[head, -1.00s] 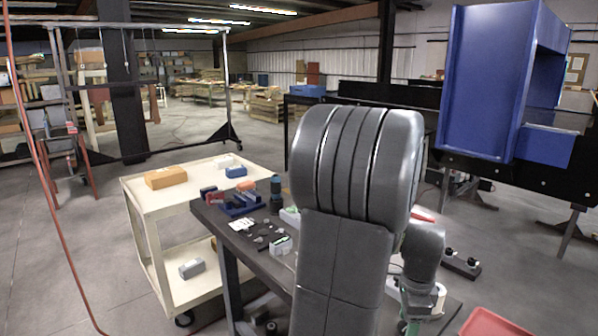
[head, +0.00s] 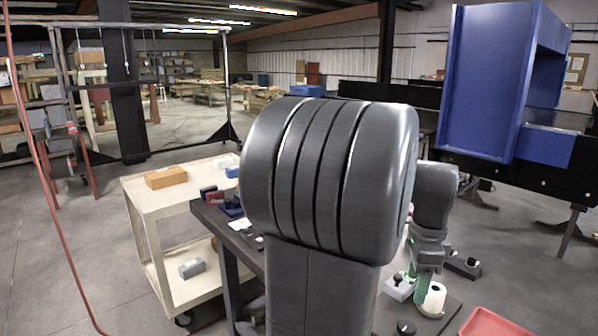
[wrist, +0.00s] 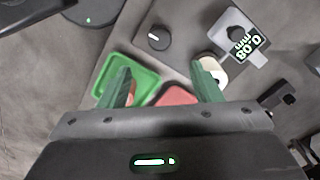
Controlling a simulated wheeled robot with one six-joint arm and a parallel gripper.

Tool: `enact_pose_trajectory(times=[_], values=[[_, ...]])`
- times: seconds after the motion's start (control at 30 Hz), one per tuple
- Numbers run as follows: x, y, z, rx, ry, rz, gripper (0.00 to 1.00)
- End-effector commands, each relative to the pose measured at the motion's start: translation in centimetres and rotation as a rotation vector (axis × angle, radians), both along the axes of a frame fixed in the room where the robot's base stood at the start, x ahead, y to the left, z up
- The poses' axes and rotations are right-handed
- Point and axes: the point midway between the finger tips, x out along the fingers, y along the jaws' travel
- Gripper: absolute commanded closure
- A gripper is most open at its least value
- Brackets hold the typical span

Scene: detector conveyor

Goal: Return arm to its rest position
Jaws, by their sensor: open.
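My gripper (wrist: 163,78) is open in the wrist view, its two green fingers spread apart with nothing held between them. It points down over the dark work table, with a green tray (wrist: 147,66) and a red tray (wrist: 178,95) below. In the head view my gripper (head: 424,272) shows only partly, above the table near a white roll (head: 433,299). My own large grey arm links fill the middle of the head view and hide much of the table.
A cream cart (head: 147,198) with an orange-brown box (head: 166,177) stands left of the dark table (head: 233,243). A blue housing (head: 486,85) stands at the right. A red tray (head: 492,323) is at the lower right.

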Motion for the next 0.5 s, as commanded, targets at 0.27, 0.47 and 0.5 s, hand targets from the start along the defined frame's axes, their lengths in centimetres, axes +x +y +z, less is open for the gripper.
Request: enact_pose_trajectory(times=[0.27, 0.47, 0.5], values=[[-0.1, 0.0, -1.7, 0.003, 0.007, 0.000, 0.42], [-0.1, 0.1, -5.7, 0.003, 0.006, 0.000, 0.42], [-0.1, 0.1, -6.5, 0.003, 0.006, 0.000, 0.42]])
